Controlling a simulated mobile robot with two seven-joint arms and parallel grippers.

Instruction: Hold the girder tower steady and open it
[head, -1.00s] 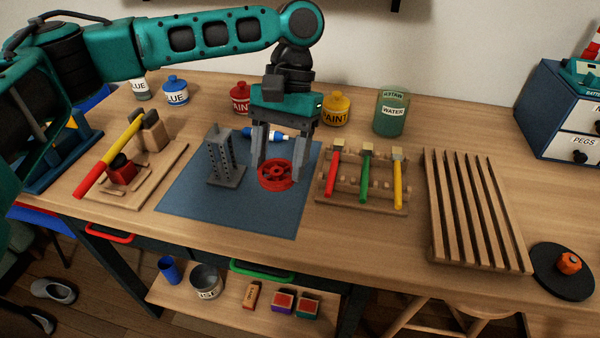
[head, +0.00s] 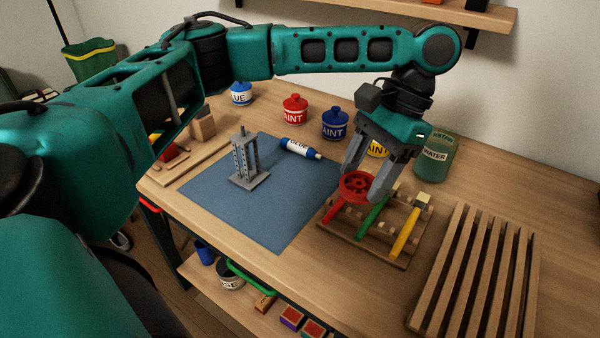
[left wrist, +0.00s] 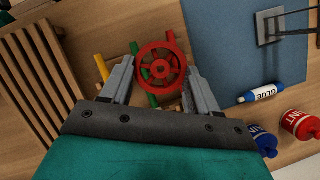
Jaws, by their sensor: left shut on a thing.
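The grey girder tower (head: 246,160) stands upright on its flat base on the blue mat (head: 282,222). In the left wrist view part of the tower (left wrist: 270,28) shows at the upper right, cut by the frame edge. My left gripper (head: 370,187) is shut on a red spoked wheel (head: 355,186), to the right of the tower and apart from it. It holds the wheel above the brush rack (head: 398,262). The wheel (left wrist: 161,68) also shows between the fingers in the left wrist view. My right gripper is not in view.
A glue tube (head: 300,148) lies on the mat behind the tower. Paint pots, including a red one (head: 294,110) and a blue one (head: 335,124), and a water jar (head: 434,158) stand behind. A slatted rack (head: 480,268) lies right. The mat's front is clear.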

